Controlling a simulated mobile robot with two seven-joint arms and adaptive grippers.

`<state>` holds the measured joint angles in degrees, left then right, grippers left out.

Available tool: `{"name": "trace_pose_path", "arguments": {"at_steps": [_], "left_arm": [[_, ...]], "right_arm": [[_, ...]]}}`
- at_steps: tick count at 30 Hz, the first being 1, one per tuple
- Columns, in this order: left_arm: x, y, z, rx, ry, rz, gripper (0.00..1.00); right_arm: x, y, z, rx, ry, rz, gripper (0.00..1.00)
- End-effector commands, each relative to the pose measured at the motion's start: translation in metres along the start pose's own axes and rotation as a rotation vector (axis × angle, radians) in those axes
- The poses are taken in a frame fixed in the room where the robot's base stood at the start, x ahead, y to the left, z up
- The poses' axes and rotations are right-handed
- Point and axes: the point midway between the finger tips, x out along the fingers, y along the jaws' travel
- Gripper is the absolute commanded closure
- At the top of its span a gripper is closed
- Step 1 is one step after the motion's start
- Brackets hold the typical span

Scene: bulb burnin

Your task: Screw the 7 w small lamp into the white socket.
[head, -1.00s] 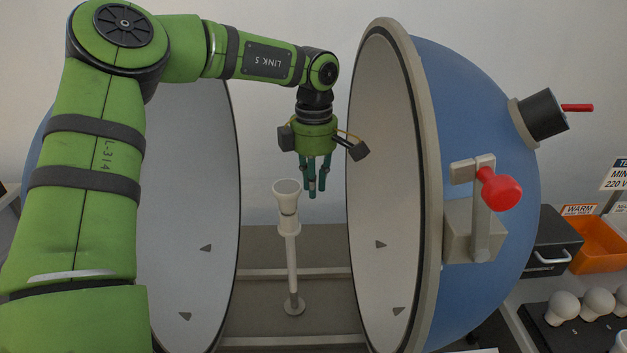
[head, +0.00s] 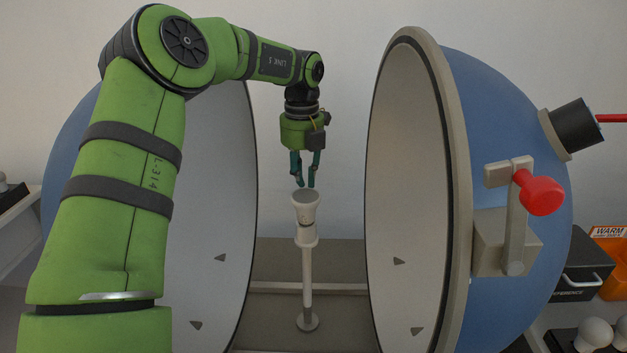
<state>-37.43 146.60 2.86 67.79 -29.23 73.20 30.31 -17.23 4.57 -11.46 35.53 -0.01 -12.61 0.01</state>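The white socket (head: 305,207) stands upright on a thin white post between two halves of a large sphere. Its mouth faces up and looks empty. My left gripper (head: 306,185) points down just above the socket's mouth. Its teal fingers are apart, and I see no lamp between them. A lamp seated deep in the socket would be hidden from this angle. White bulbs (head: 594,334) sit in a dark rack at the lower right, cut off by the picture's edge; I cannot tell which is the 7 W small lamp. My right gripper is not in view.
The open blue sphere halves, left (head: 70,150) and right (head: 510,120), flank the socket closely. The right half carries a latch with a red knob (head: 541,196). A black box (head: 582,268) and an orange bin (head: 612,285) stand at the far right.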

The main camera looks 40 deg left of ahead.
Motion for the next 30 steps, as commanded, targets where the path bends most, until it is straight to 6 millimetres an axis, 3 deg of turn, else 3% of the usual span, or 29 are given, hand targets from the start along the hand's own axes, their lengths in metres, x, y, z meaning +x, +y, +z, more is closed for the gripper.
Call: {"name": "trace_pose_path", "arguments": {"at_steps": [6, 22, 24, 30], "left_arm": [[-0.0008, 0.0070, 0.0076, -0.238, -0.001, -0.001, 0.80], [-0.0012, 0.0066, 0.0079, -0.244, -0.002, -0.003, 0.80], [-0.0012, 0.0066, 0.0079, -0.244, -0.002, -0.003, 1.00], [-0.0012, 0.0066, 0.0079, -0.243, -0.002, -0.003, 1.00]], "right_arm": [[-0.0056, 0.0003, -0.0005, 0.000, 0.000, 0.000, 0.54], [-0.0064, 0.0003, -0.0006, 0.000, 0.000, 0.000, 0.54], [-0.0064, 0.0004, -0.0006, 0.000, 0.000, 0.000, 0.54], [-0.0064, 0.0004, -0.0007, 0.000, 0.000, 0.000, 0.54]]}}
